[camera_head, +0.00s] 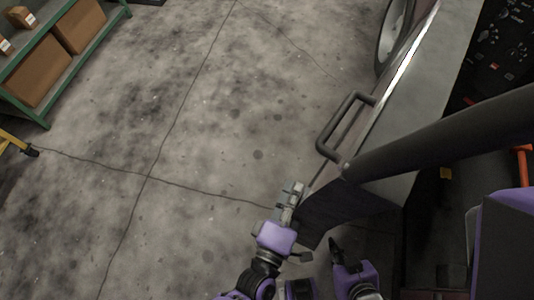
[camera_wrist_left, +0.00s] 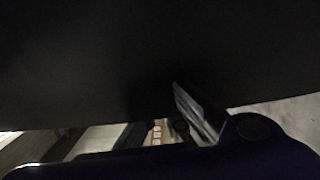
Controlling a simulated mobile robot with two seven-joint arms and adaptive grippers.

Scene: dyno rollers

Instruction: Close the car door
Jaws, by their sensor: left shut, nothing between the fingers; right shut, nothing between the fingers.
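A dark grey panel (camera_head: 345,208) that appears to be the car door stands out from the car's side in the head view. The car body (camera_head: 425,85) runs up to the upper right. My left gripper (camera_head: 294,190) is shut and empty at the panel's left edge; whether it touches cannot be told. In the left wrist view a dark surface, probably the door, fills most of the picture, close behind the silver finger (camera_wrist_left: 195,110). My right gripper (camera_head: 335,244) is shut and empty, just below the panel. The door's hinge and latch cannot be made out.
A bent tube bar (camera_head: 345,125) sticks out from the car's side, and a thick dark tube (camera_head: 440,135) crosses over the body. A wheel (camera_head: 393,35) shows at the top. A green shelf (camera_head: 60,75) with boxes stands upper left. The concrete floor (camera_head: 200,150) between is clear.

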